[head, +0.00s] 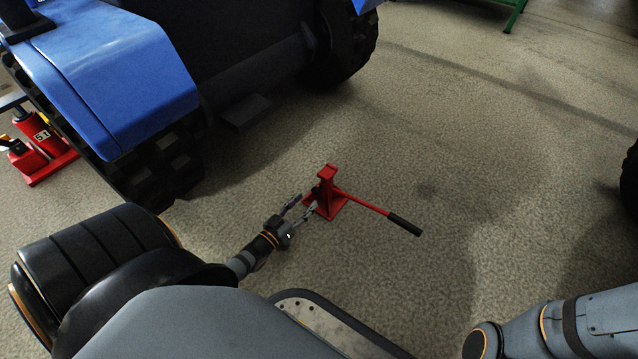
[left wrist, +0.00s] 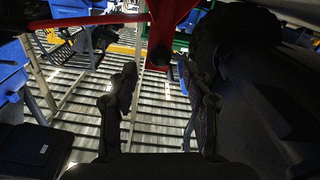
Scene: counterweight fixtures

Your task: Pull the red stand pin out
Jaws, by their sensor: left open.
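The red stand (head: 327,192) is upright on the floor, with a red bar ending in a black handle (head: 404,224) reaching out to the right. My left gripper (head: 306,203) is open, its fingers pointing at the near left side of the stand. In the left wrist view, the red stand (left wrist: 172,22) is at the top, beyond the open fingers, and the space between the fingers (left wrist: 163,88) is empty. A dark round end (left wrist: 159,56) shows low on the stand there; I cannot tell whether it is the pin. My right gripper is out of the frame.
A blue vehicle (head: 110,75) with black tracks or tyres stands behind and left of the stand. A red jack (head: 40,150) is at the far left. My right arm shows at lower right. The floor right of the stand is mostly clear.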

